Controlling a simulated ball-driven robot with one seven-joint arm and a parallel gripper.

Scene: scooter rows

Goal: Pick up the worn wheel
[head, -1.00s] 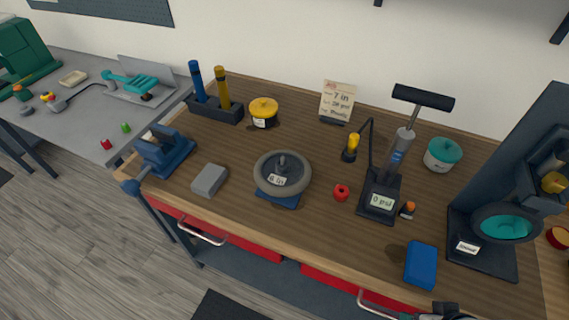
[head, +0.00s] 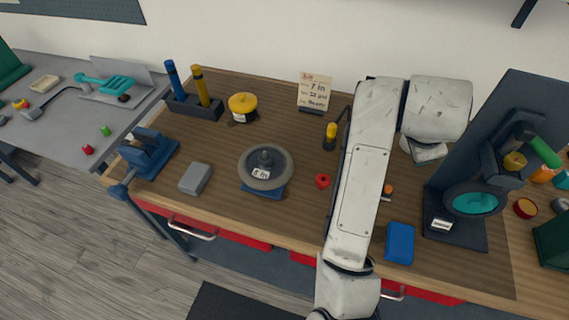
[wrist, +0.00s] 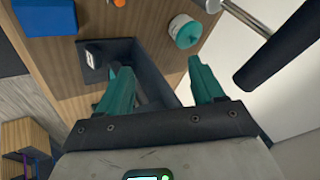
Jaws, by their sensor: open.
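A grey wheel (head: 266,167) with a dark hub lies flat on a blue stand (head: 262,190) in the middle of the wooden bench. It bears a small white label that seems to give a size in inches. A second wheel with a teal centre (head: 473,202) sits in a dark upright machine (head: 455,232) at the right; I cannot read its label. I cannot tell for sure which wheel is worn. My gripper (wrist: 158,75) shows teal fingers, spread apart and empty, in the wrist view. It is hidden in the head view, where my arm crosses the bench's right half.
A blue block (head: 400,243) lies near the front edge. A red ring (head: 322,181), grey block (head: 195,179) and blue vise (head: 150,155) stand around the grey wheel. A teal-lidded tub (wrist: 184,30) and a black handle (wrist: 280,45) are close to my gripper.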

